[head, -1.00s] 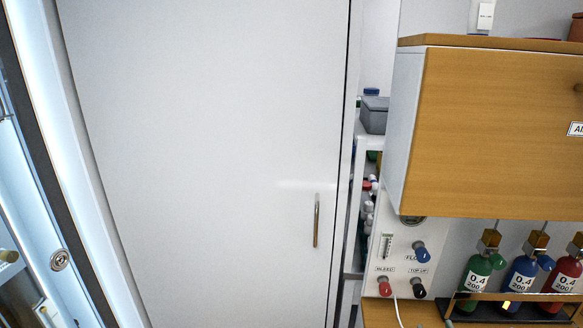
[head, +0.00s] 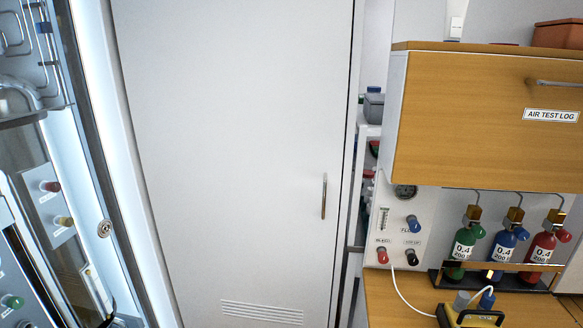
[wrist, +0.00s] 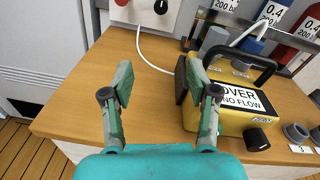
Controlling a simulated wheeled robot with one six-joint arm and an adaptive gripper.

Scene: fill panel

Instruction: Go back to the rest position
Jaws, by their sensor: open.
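My gripper (wrist: 160,88) shows in the wrist view, its two fingers apart with nothing between them. It is over the front part of the wooden bench top (wrist: 72,108), beside a yellow instrument (wrist: 215,116) on the right. The instrument has a black handle, a black knob and a label reading "OVER" and "NO FLOW". The right finger overlaps the instrument's left side in the picture; I cannot tell whether they touch. In the head view my gripper is not seen, and the yellow instrument (head: 468,316) shows at the bottom edge.
The fill panel (head: 398,226) has a gauge and several knobs. Green (head: 459,252), blue (head: 504,255) and red (head: 541,252) cylinders stand in a rack right of it. A wooden cabinet (head: 470,110) hangs above. A tall white door (head: 230,150) stands left. A pale hose (head: 402,290) crosses the bench.

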